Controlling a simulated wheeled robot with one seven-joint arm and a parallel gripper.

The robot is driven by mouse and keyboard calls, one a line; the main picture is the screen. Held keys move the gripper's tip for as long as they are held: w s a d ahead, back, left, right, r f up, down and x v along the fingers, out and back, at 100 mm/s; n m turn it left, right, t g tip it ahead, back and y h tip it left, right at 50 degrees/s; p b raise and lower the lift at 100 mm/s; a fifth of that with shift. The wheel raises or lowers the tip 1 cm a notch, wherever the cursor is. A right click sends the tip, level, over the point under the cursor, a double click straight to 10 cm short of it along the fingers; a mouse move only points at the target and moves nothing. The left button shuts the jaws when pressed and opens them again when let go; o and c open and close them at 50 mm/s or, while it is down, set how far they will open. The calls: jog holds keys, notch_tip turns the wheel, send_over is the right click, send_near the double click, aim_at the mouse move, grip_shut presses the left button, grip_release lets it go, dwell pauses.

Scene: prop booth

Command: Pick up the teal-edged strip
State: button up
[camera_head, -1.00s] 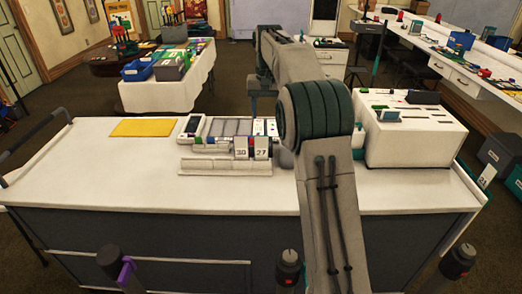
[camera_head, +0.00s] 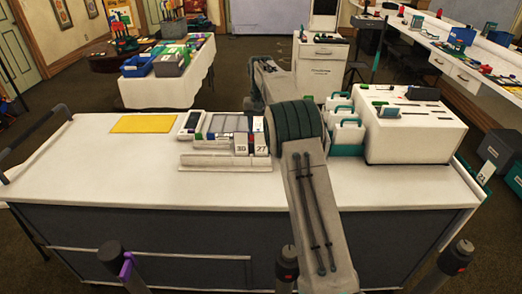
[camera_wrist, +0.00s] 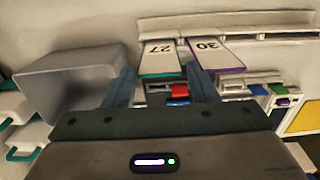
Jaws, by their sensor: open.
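The teal-edged strip (camera_wrist: 160,58) is a white card marked 27 with a teal edge. In the head view it stands in the rack as the right of two cards (camera_head: 262,145). The purple-edged card marked 30 (camera_wrist: 214,54) stands beside it, and also shows in the head view (camera_head: 241,144). My gripper (camera_wrist: 158,72) is open in the wrist view, with one finger on either side of the teal-edged strip in the picture. I cannot tell how far the fingers are from it. My arm hides the gripper in the head view.
The white rack (camera_head: 222,162) holds several small coloured pieces. A large white slotted box (camera_head: 415,135) and white carriers with teal handles (camera_head: 345,133) stand to the right. A yellow mat (camera_head: 143,124) lies left. The table's front (camera_head: 130,185) is clear.

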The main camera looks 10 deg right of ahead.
aim_at(261, 140)
jog(key=shift+w+f+p, duration=0.2)
jog(key=shift+f+p, duration=0.35)
jog(key=shift+f, duration=2.4)
jog(key=c, duration=0.3)
notch_tip(261, 140, up, 10)
jog(key=shift+r, duration=0.1)
